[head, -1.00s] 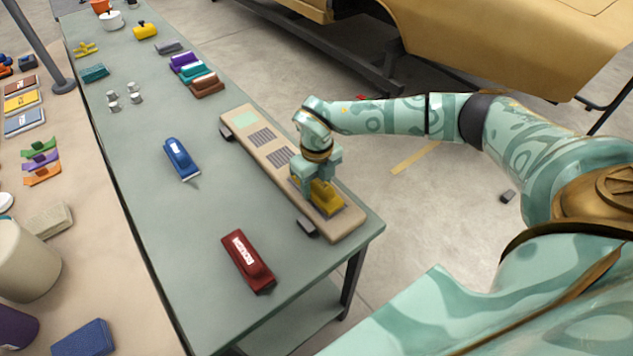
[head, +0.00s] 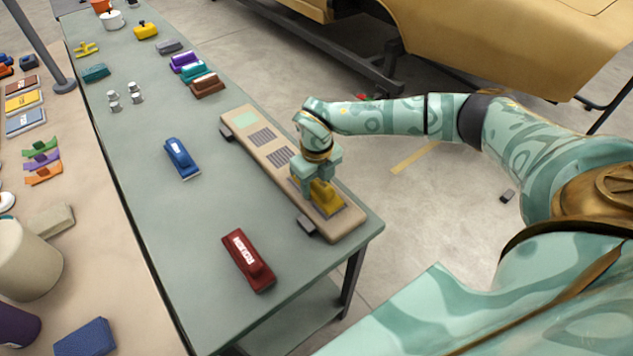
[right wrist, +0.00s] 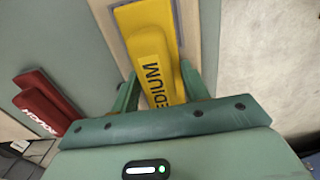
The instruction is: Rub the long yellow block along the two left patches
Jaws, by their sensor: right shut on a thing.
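The long yellow block (head: 328,199), marked MEDIUM, is at the near right end of a tan board (head: 257,160). It also shows in the right wrist view (right wrist: 153,58). My right gripper (head: 318,186) is shut on it from above, with a finger on each side of it in the wrist view. The block appears to rest on the board, over a grey area whose edge shows around it. To its left along the board are a light green patch (head: 246,119) and two striped grey patches (head: 262,137) (head: 280,157). My left gripper is not in view.
A dark red block (head: 248,261) and a blue block (head: 181,158) lie on the green table (head: 150,205), left of the board. Purple, teal and brown blocks (head: 207,86) lie beyond its far end. Dark clamps (head: 307,225) sit at the board's edge.

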